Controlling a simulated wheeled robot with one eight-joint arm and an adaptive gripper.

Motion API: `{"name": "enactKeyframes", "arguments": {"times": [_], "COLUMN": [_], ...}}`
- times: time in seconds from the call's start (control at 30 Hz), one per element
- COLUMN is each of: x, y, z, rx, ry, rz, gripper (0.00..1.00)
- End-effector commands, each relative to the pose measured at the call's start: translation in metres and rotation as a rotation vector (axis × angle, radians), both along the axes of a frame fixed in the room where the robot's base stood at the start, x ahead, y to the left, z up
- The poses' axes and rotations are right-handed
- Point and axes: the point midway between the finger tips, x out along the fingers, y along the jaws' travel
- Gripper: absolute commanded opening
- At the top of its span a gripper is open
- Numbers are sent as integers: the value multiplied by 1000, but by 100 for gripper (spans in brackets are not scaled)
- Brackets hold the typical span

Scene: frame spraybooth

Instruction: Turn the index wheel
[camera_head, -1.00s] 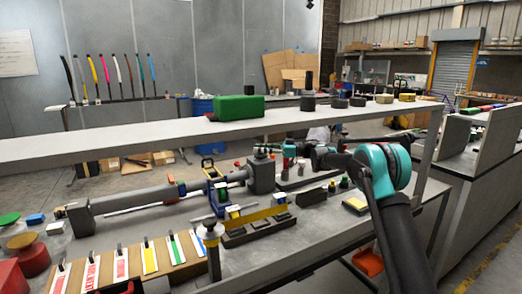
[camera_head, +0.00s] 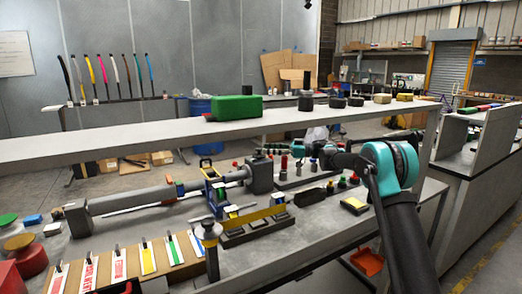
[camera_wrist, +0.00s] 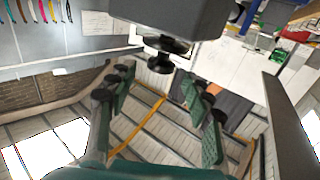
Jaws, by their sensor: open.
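The wheel that appears to be the index wheel is a black disc with a round black knob (camera_wrist: 161,63) in the wrist view. It sits at the lower edge of a dark grey housing (camera_wrist: 175,17). In the head view a dark grey housing (camera_head: 260,176) stands at the end of a long grey cylinder; its wheel cannot be made out there. My gripper (camera_wrist: 157,85) is open and empty, its teal fingers with black pads spread to either side below the knob in the picture, with no visible contact.
A long grey shelf (camera_head: 150,138) runs above the bench, close over my gripper, carrying a green canister (camera_head: 235,107) and several dark round parts. Small bottles and a black block (camera_head: 309,196) stand right of the housing. A colour sample board (camera_head: 166,272) lies in front.

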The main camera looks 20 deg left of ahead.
Motion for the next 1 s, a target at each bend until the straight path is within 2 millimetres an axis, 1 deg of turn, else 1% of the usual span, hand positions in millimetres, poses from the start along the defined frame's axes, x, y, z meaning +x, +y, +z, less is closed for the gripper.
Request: {"name": "enactKeyframes", "arguments": {"times": [0.03, 0.2, 0.3, 0.4, 0.57, 0.87, 0.97, 1.0], "x": [4, 12, 15, 17, 18, 19, 25, 30], "y": [-12, -43, -57, -66, -72, -73, -77, -81], "z": [0, 0, 0, 0, 0, 2, 14, 23], "rx": [0, 0, 0, 0, 0, 4, 37, 63], "ry": [0, 0, 0, 0, 0, -2, -19, -34], "rz": [-2, -2, -1, 0, 1, -6, -62, -106], "gripper": [51, 51, 51, 51, 51, 51, 51, 51]}}
